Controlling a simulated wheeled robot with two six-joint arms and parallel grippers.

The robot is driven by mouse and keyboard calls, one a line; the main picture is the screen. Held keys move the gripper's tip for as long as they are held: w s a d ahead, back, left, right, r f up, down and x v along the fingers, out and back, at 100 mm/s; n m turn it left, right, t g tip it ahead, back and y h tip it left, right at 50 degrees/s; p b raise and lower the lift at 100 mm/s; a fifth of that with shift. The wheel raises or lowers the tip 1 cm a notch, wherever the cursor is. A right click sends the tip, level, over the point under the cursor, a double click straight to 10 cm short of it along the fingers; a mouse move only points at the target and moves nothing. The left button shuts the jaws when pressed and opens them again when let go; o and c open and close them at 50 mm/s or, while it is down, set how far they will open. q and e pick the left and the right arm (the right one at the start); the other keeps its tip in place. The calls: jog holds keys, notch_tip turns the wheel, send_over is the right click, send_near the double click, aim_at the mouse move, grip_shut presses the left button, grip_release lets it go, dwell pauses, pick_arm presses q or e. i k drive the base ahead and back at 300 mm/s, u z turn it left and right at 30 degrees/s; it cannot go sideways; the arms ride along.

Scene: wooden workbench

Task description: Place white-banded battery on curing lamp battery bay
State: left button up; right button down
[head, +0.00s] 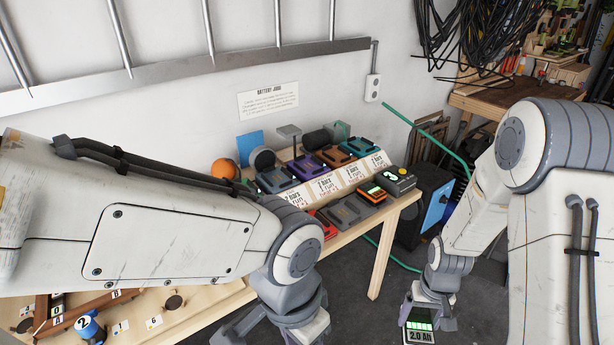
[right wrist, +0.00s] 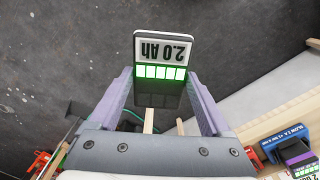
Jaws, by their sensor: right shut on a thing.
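My right gripper (head: 422,312) is shut on a dark battery (head: 419,338) at the lower right of the head view. The battery has a white band printed "2.0 Ah" and a row of lit green bars. In the right wrist view the battery (right wrist: 162,52) sits between the two fingers, its label upside down, above the dark floor. My left gripper (head: 290,325) is at the bottom edge, partly cut off; its fingertips are not clear. I cannot pick out the curing lamp's battery bay for certain among the devices on the bench.
A sloped rack (head: 340,176) with several coloured docks and cards stands on the wooden bench. A black and yellow device (head: 397,181) and an orange-lit charger (head: 371,192) sit near its right edge. An orange ball (head: 224,169) lies behind.

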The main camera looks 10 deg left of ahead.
aim_at(308, 166)
jog(key=z, duration=1.85)
jog(key=i, duration=1.75)
jog(key=u, duration=3)
